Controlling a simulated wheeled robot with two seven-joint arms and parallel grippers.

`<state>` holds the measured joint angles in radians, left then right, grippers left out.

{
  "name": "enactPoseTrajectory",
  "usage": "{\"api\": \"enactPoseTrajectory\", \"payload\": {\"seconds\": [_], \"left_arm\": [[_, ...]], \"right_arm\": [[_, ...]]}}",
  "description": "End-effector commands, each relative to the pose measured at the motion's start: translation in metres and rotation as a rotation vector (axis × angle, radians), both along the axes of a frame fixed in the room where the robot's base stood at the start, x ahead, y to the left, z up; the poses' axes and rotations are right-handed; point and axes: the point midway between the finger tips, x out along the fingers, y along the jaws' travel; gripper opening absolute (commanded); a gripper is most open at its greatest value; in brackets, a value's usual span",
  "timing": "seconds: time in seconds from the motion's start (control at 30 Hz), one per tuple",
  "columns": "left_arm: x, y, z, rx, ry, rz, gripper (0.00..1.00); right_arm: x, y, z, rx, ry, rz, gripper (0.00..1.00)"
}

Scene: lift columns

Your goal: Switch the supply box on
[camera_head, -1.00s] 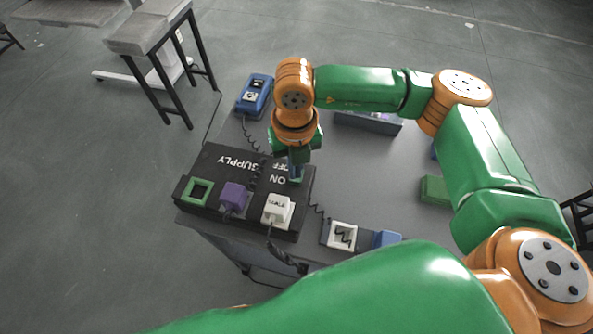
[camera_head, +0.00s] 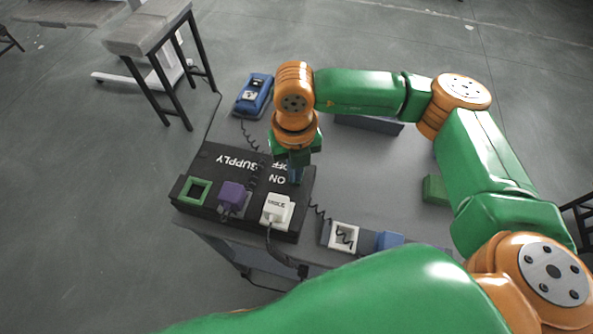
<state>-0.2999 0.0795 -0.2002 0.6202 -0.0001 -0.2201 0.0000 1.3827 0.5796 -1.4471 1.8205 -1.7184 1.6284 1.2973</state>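The black supply box (camera_head: 213,171) sits at the left end of the grey table, with SUPPLY, OFF and ON printed upside down in white. It bears a green square socket (camera_head: 196,190), a purple plug (camera_head: 232,197) and a white plug (camera_head: 277,210). My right gripper (camera_head: 295,176) points down onto the box beside the ON and OFF words. The switch there is mostly hidden by the gripper. I cannot tell whether its fingers are open or shut. My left gripper is not in view; a green arm link of mine crosses the bottom.
A blue device (camera_head: 254,95) with a coiled cord stands behind the box. A white socket (camera_head: 343,237) and a blue block (camera_head: 389,240) are at the front edge. A green block (camera_head: 435,190) lies on the right. The grey table (camera_head: 370,185) is clear in the middle.

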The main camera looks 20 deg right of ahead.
Motion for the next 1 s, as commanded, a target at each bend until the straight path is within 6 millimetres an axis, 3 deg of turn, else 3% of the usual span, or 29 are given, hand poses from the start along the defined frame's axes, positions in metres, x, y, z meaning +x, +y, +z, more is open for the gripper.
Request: {"api": "enactPoseTrajectory", "payload": {"seconds": [0.23,0.8,1.0], "left_arm": [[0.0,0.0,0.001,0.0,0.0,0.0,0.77],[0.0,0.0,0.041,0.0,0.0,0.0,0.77],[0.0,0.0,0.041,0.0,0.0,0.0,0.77]], "right_arm": [[0.0,0.0,0.002,0.0,0.0,0.0,0.0],[0.0,0.0,0.066,0.0,-0.001,0.0,0.0],[0.0,0.0,0.069,0.0,0.0,0.0,0.0]]}}
